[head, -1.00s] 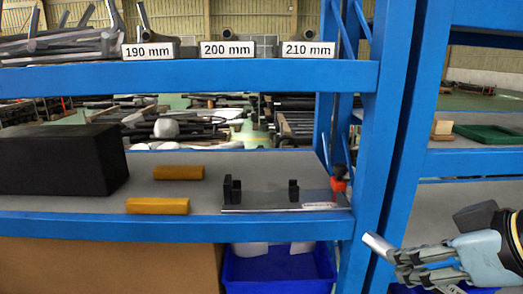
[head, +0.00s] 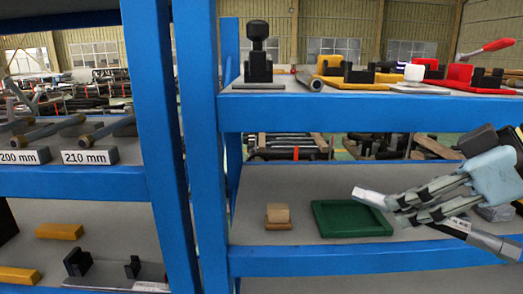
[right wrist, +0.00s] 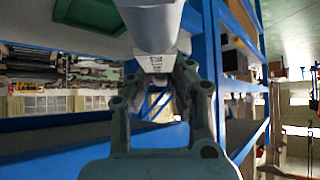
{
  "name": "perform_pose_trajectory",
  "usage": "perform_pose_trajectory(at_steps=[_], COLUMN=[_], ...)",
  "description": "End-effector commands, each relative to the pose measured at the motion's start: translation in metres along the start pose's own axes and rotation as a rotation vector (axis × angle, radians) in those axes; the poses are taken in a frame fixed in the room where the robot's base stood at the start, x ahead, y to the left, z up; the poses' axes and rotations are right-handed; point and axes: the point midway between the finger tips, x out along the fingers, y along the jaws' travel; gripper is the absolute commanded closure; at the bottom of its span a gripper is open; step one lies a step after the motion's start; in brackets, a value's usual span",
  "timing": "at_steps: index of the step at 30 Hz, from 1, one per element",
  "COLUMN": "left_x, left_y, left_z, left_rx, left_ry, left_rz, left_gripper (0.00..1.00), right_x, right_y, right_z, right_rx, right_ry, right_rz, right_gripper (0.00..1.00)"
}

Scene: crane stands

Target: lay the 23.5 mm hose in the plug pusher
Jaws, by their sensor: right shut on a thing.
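My right gripper (head: 422,207) is shut on a light grey hose (head: 373,197), whose near end sticks out past the fingers at lower right. A white label with small, unclear lettering is on the hose. In the right wrist view the hose (right wrist: 155,22) lies across the tips of the gripper (right wrist: 157,78). The hose is in the air in front of the right rack's lower shelf. A flat grey plate (head: 112,274) with two black uprights lies on the left rack's lower shelf. I cannot tell for sure which fixture is the plug pusher. My left gripper is not in view.
A green tray (head: 350,232) and a small wooden block (head: 278,216) stand on the right lower shelf. Yellow (head: 350,78) and red (head: 470,90) fixtures and a black knobbed device (head: 258,62) are above. Blue posts (head: 195,150) separate the racks. Yellow blocks (head: 60,231) lie left.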

Motion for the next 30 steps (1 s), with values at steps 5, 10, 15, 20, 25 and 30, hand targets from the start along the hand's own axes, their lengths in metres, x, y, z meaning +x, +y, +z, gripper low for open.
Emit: perform_pose_trajectory(at_steps=[5,10,15,20,25,30], left_x=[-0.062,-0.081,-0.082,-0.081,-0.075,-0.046], left_y=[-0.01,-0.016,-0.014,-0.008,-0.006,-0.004], left_z=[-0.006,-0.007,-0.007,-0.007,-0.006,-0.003], left_rx=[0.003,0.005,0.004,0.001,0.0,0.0], left_ry=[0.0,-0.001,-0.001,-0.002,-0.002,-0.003], left_rz=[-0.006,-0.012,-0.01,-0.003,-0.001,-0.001], left_gripper=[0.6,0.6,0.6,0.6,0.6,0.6], right_x=[-0.061,-0.084,-0.087,-0.086,-0.082,-0.061], right_y=[0.005,0.006,0.006,0.006,0.006,0.006], right_z=[-0.063,-0.084,-0.086,-0.086,-0.081,-0.06], right_rx=[-0.07,-0.103,-0.111,-0.111,-0.111,-0.112], right_ry=[-0.005,-0.009,-0.01,-0.01,-0.01,-0.009], right_rz=[-0.057,-0.088,-0.097,-0.096,-0.096,-0.096], right_gripper=[1.0,1.0,1.0,1.0,1.0,1.0])
